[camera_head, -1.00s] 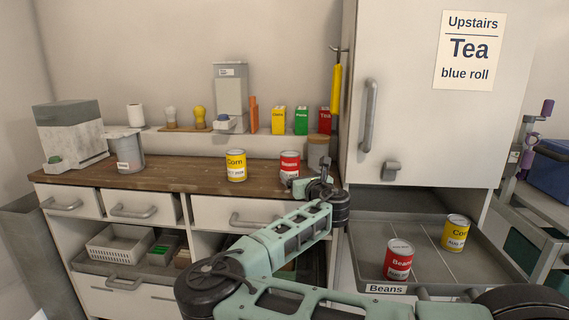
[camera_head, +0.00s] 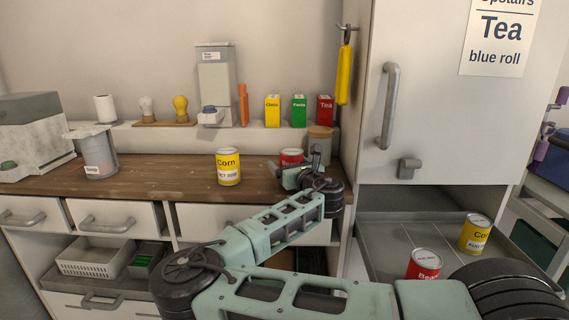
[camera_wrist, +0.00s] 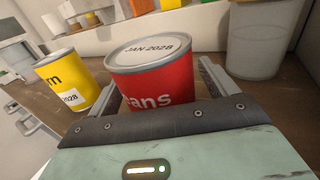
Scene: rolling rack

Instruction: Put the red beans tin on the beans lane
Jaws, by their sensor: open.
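The red beans tin (camera_head: 291,157) stands on the wooden counter, partly hidden behind my gripper (camera_head: 303,172) in the head view. In the wrist view the red tin (camera_wrist: 152,88) sits between the two open fingers of my gripper (camera_wrist: 158,80), its lid reading "JAN 2028". I cannot tell if either finger touches it. The grey tray (camera_head: 385,250) in the rack at right has lanes split by thin lines. Another red beans tin (camera_head: 424,266) stands in the tray, and a yellow corn tin (camera_head: 476,235) stands on its right side. The tray's front is hidden by my arm.
A yellow corn tin (camera_head: 228,167) stands on the counter left of the red tin; it also shows in the wrist view (camera_wrist: 65,80). A canister (camera_head: 319,146) stands close behind at right. The cabinet door (camera_head: 440,110) hangs above the tray. The counter's front middle is clear.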

